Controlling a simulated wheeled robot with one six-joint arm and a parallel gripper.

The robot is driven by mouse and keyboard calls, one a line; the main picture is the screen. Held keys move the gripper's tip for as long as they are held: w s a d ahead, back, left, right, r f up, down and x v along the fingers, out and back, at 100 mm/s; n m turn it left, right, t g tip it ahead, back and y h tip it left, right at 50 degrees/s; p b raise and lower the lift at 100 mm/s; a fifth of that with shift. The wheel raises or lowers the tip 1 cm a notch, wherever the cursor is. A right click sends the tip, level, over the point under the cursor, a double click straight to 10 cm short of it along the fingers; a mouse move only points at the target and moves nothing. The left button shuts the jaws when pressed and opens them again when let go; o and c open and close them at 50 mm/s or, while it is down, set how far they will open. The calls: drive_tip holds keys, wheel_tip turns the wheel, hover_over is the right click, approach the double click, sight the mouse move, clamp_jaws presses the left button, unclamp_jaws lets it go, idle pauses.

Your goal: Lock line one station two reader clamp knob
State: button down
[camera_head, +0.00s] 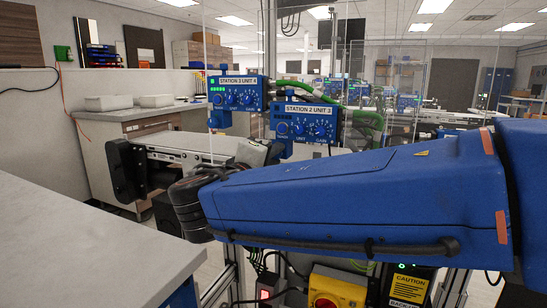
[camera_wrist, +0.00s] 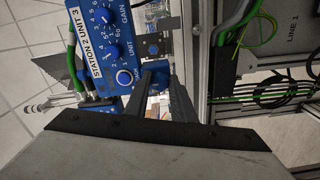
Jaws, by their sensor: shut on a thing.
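The blue station 2 unit 3 reader (camera_head: 305,122) hangs on its post, right of centre in the head view. In the wrist view the same reader (camera_wrist: 93,45) is at upper left, with its label and dials showing. A dark clamp bracket with bolts (camera_wrist: 152,45) sits beside it on the frame. My gripper (camera_wrist: 166,72) has its two dark fingers reaching to just below this bracket, shut on the clamp knob. The knob is mostly hidden between the fingertips.
The station 3 reader (camera_head: 238,92) is close at left of the station 2 reader. Green cables (camera_wrist: 240,45) and a metal rail run beside the clamp. A LINE 1 panel (camera_wrist: 292,32) is at right. A grey worktop (camera_head: 80,250) fills the lower left.

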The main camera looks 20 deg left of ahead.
drive_tip(key=c, duration=1.5)
unclamp_jaws()
drive_tip(key=shift+s, duration=0.1)
drive_tip(key=s, duration=0.5)
drive_tip(key=s+a, duration=0.1)
drive_tip(key=s, duration=1.1)
drive_tip(key=shift+s+a, duration=0.15)
